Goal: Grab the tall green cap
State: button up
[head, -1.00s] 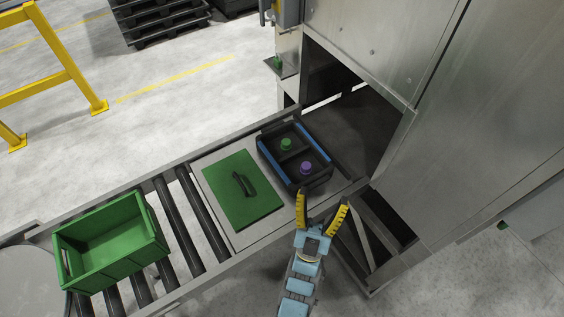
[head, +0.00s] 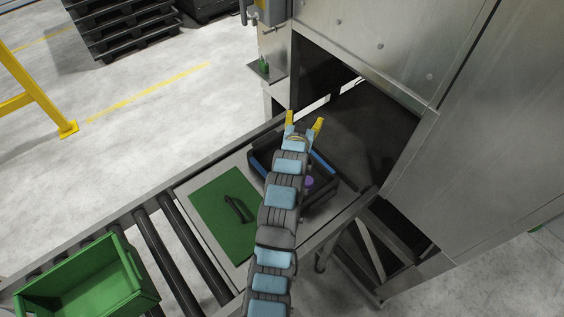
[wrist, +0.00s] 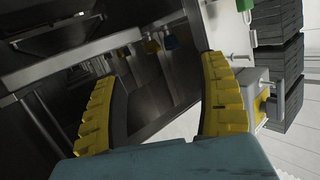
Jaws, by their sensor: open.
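A small green cap-like thing (head: 263,66) stands on a narrow bracket shelf on the left side of the machine's opening in the head view. A purple cap (head: 309,183) sits in a dark tray with blue sides (head: 324,166), partly covered by my arm. The tray's green cap, seen earlier, is hidden behind my arm. My gripper (head: 304,121) is open, its yellow fingers spread and empty, above the tray's far edge at the opening, right of and below the shelf in the picture. In the wrist view the spread fingers (wrist: 160,85) hold nothing.
A green lid with a dark handle (head: 210,205) lies on the plate left of the tray. A green crate (head: 85,290) stands on the rollers (head: 185,240). The metal machine wall (head: 370,45) rises on the right. Black pallets (head: 125,25) stand far back.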

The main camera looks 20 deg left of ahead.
jog(key=s+a+f+m+g+h+b, duration=0.15)
jog(key=s+a+f+g+b, duration=0.25)
jog(key=s+a+g+b, duration=0.45)
jog(key=w+f+b, duration=0.1)
jog(key=f+b, duration=0.2)
jog(key=b, duration=0.2)
jog(key=w+d+f+g+b, duration=0.1)
jog(key=f+b, duration=0.3)
jog(key=b, duration=0.1)
jog(key=w+d+f+g+b, duration=0.1)
jog(key=w+f+b, duration=0.1)
jog(key=f+b, duration=0.2)
jog(key=shift+f+n+h+b, duration=0.1)
jog(key=shift+n+h+b, duration=0.15)
jog(key=shift+h+b, duration=0.15)
jog(key=shift+f, duration=0.1)
jog(key=shift+w+b+x, duration=0.1)
jog(key=shift+b+x, duration=0.2)
jog(key=shift+x, duration=0.95)
jog(key=shift+w+b+x, duration=0.15)
jog(key=shift+b+x, duration=0.1)
jog(key=shift+x, duration=1.05)
jog(key=c, duration=1.3)
